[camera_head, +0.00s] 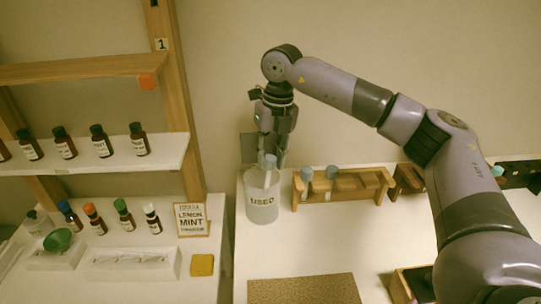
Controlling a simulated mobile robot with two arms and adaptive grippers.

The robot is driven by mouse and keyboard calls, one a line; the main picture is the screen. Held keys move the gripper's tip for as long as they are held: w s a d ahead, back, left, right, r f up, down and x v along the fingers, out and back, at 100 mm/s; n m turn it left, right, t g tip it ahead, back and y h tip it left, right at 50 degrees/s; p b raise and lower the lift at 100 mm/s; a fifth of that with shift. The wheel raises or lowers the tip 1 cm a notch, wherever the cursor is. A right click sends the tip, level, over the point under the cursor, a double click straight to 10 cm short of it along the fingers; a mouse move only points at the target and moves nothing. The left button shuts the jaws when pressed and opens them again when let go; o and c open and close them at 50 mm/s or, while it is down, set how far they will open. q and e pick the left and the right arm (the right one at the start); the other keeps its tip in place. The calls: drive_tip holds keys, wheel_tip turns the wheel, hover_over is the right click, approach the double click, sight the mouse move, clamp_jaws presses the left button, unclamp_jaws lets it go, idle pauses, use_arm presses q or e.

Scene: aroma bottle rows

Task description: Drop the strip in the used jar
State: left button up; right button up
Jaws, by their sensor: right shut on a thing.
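The used jar (262,207) is a pale container labelled "USED", standing at the left end of the right-hand white table. My right gripper (277,152) points down just above its mouth, shut on the strip. The strip's blue-grey top (269,162) shows at the fingertips, and a pale part runs down toward the jar's rim. I cannot tell how far it reaches inside. My left gripper is not in view.
A wooden rack (345,187) with blue-grey-topped pieces stands right of the jar. Left are shelves (90,155) with small bottles, a "LEMON MINT" card (191,219) and a yellow block (202,265). A brown mat (305,289) lies in front.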

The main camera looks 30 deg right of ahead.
drive_tip(key=o, duration=1)
drive_tip(key=r, duration=0.8)
drive_tip(key=d+r, duration=0.1)
drive_tip(key=r, duration=0.3)
drive_tip(key=shift+s, duration=0.25)
drive_tip(key=shift+f, duration=0.15)
